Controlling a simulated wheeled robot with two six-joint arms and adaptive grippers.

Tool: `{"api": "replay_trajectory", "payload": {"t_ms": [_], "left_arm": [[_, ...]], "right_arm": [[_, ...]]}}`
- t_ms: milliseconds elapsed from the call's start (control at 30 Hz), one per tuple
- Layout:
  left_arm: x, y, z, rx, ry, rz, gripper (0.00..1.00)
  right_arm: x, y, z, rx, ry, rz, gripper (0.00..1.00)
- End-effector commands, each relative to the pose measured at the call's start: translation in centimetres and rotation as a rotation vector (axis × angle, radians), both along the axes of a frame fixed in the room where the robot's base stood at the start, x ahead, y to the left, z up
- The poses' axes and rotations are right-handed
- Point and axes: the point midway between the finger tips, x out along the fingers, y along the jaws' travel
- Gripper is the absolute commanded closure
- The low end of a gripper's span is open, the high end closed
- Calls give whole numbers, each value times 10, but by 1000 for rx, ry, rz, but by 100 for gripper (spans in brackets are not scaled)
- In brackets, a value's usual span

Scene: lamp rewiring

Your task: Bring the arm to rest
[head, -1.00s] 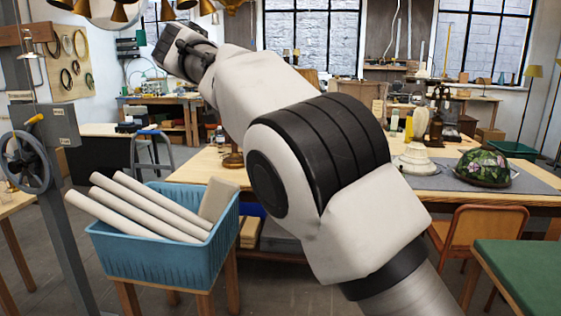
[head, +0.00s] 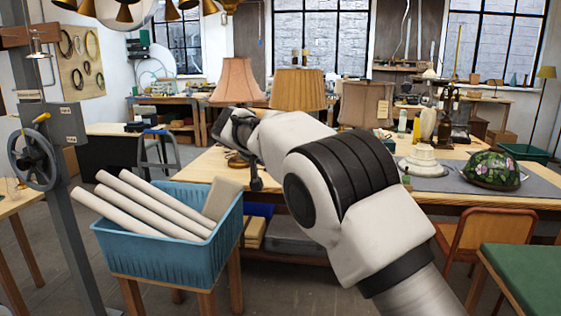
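My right arm comes in from the lower right and reaches across the middle of the head view. Its gripper (head: 254,180) is at the far end, dark and mostly hidden by my own wrist, over the near left part of the workbench (head: 480,199). I cannot see whether its fingers are open or shut, or whether they hold anything. My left gripper is not in view. Three lamps stand along the bench behind the arm: one with a pink shade (head: 238,80), one with a pleated tan shade (head: 298,89) and one with a brown tagged shade (head: 365,104).
A blue crate (head: 165,258) with several pale rolls stands at the front left. A grey post with a handwheel (head: 34,160) is at far left. A white ribbed form (head: 422,160) and a floral shade (head: 491,170) sit on the bench's right. A wooden chair (head: 485,236) stands before it.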

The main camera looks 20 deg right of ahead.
Motion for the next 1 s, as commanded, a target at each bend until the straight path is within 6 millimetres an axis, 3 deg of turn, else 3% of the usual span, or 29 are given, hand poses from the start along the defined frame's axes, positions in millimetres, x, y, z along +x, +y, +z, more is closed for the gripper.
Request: {"api": "replay_trajectory", "payload": {"t_ms": [500,600,667,767,867,1000], "left_arm": [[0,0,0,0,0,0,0],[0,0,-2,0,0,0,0],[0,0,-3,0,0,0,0],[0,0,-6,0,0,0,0],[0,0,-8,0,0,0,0],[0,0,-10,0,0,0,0]], "right_arm": [[0,-1,-8,3,13,-1,50],[2,-2,-25,4,34,-1,50],[4,-8,-52,10,68,-9,50],[-2,-24,-121,19,177,-31,50],[-29,-39,-206,47,334,-61,50],[-85,-49,-323,125,538,-65,50]]}}
